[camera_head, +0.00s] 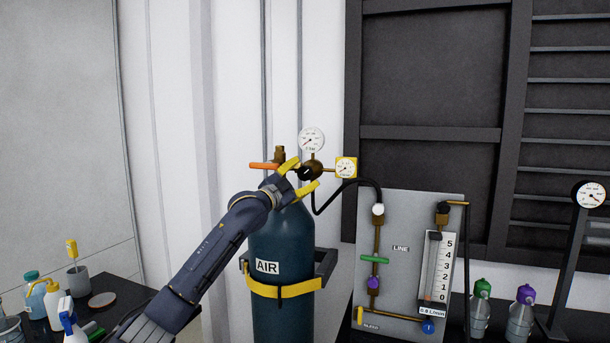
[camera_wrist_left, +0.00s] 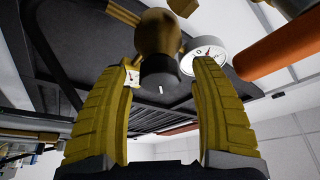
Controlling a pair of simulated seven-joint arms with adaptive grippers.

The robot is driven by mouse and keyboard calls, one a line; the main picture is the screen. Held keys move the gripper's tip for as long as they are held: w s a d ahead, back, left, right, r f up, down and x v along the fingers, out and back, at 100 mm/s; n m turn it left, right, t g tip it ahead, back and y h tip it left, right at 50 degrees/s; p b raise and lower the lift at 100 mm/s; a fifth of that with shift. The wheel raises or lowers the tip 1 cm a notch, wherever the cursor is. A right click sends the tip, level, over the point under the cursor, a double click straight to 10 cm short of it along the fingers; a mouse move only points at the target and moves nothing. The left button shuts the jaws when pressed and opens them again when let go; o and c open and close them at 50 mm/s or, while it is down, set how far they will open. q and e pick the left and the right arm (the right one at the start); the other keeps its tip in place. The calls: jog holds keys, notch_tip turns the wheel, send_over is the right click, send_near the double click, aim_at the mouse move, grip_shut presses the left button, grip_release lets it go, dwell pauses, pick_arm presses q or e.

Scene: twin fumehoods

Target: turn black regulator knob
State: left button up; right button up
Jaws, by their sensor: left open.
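The black regulator knob (camera_head: 306,173) sits on the brass regulator at the top of the blue AIR cylinder (camera_head: 283,235). In the left wrist view the knob (camera_wrist_left: 159,76) faces the camera and has a short white mark. My left gripper (camera_head: 298,179) is open, with one yellow finger above and left of the knob and the other below it. In the left wrist view the gripper (camera_wrist_left: 163,80) has its fingers on either side of the knob, with gaps visible on both sides. My right gripper is not in view.
A white gauge (camera_head: 312,140), a yellow-framed gauge (camera_head: 346,168) and an orange handle (camera_head: 263,166) surround the knob closely. A black hose (camera_head: 366,182) runs to the LINE panel (camera_head: 402,220). Bottles (camera_head: 52,300) stand on the left bench.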

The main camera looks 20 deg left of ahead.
pick_arm(q)
jog(key=shift+w+d+r, duration=0.15)
jog(key=shift+w+d, duration=0.1)
jog(key=shift+w, duration=0.3)
jog(key=c, duration=1.3)
jog(key=shift+o, duration=0.2)
